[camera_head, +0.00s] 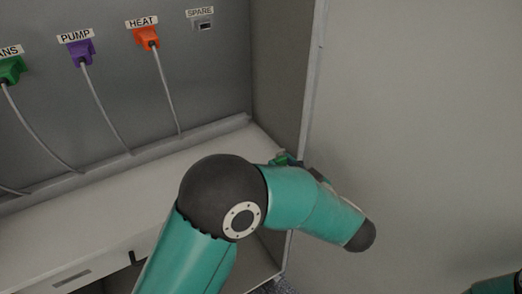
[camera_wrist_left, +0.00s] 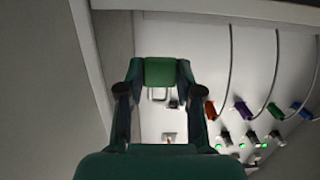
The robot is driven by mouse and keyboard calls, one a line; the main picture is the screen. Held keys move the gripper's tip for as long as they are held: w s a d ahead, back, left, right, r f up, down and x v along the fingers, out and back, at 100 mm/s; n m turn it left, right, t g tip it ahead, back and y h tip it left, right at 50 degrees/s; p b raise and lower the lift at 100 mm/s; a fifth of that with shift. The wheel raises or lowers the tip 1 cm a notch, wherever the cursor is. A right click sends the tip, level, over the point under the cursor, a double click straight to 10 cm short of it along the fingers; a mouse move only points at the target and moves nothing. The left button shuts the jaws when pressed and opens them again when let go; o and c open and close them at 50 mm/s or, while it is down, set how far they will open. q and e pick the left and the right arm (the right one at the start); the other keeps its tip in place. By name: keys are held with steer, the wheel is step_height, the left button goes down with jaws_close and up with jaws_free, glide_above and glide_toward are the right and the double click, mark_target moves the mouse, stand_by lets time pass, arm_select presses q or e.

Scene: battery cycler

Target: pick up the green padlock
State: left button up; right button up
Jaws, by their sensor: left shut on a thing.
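The green padlock (camera_wrist_left: 160,71) is between the fingertips of my left gripper (camera_wrist_left: 159,75) in the left wrist view. The fingers are shut on the sides of its green body. Its pale metal shackle (camera_wrist_left: 158,96) shows beyond the body. In the head view my left arm's teal links cover most of the left gripper (camera_head: 287,160), near the right end of the shelf. Only a small dark and green part shows past the arm there.
In the head view, a purple PUMP plug (camera_head: 80,51), an orange HEAT plug (camera_head: 147,38) and a SPARE socket (camera_head: 204,24) are on the back panel. Cables hang to the white shelf (camera_head: 100,205). A side wall (camera_head: 282,65) stands at the right end.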

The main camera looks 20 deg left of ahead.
arm_select(q)
steer(key=v, duration=0.3)
steer(key=shift+s+d+f, duration=0.2)
stand_by(0.7)
